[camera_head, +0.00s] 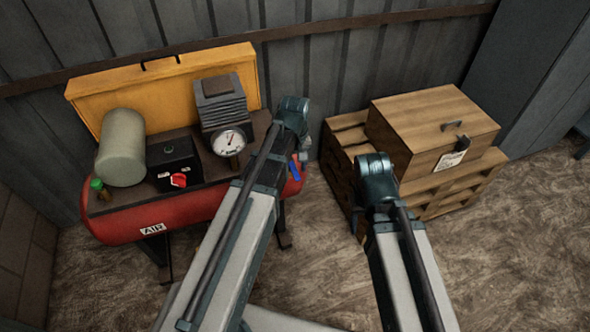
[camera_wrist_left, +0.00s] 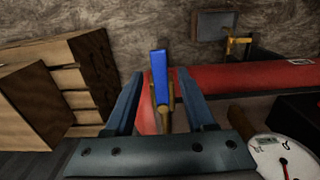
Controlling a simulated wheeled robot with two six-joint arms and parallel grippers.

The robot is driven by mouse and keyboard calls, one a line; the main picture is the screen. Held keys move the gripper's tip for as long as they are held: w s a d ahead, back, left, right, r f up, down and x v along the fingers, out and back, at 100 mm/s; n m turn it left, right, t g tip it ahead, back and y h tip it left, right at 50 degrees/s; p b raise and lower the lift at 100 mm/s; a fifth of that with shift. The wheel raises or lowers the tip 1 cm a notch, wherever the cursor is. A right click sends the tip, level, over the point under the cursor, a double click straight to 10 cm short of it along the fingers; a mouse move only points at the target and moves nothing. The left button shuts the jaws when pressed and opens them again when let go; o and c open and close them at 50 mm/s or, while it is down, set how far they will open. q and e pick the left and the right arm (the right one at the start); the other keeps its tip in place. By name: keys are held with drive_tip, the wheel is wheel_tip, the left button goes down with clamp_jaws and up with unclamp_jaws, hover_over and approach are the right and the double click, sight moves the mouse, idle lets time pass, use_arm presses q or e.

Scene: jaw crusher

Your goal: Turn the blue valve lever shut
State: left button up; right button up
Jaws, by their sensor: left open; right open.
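The blue valve lever (camera_head: 295,168) shows at the right end of the red air tank, partly hidden behind my left arm. In the left wrist view the blue lever (camera_wrist_left: 158,75) points up the picture from a brass valve body (camera_wrist_left: 164,97). My left gripper (camera_wrist_left: 159,76) is open. Its two fingers appear on either side of the lever, with a gap on both sides; I cannot tell how deep the lever sits between them. In the head view my left gripper (camera_head: 304,143) is mostly hidden by its wrist. My right gripper (camera_head: 374,185) is open, largely hidden by its wrist, near the wooden crate.
The red air tank (camera_head: 150,220) carries a pressure gauge (camera_head: 229,140), a black box with a red knob (camera_head: 179,180), and a grey-green cylinder (camera_head: 122,148). A wooden box (camera_head: 430,125) sits on a pallet (camera_head: 455,190) at right. Bare floor lies between tank and pallet.

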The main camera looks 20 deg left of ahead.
use_arm(q)
clamp_jaws()
idle(1.4)
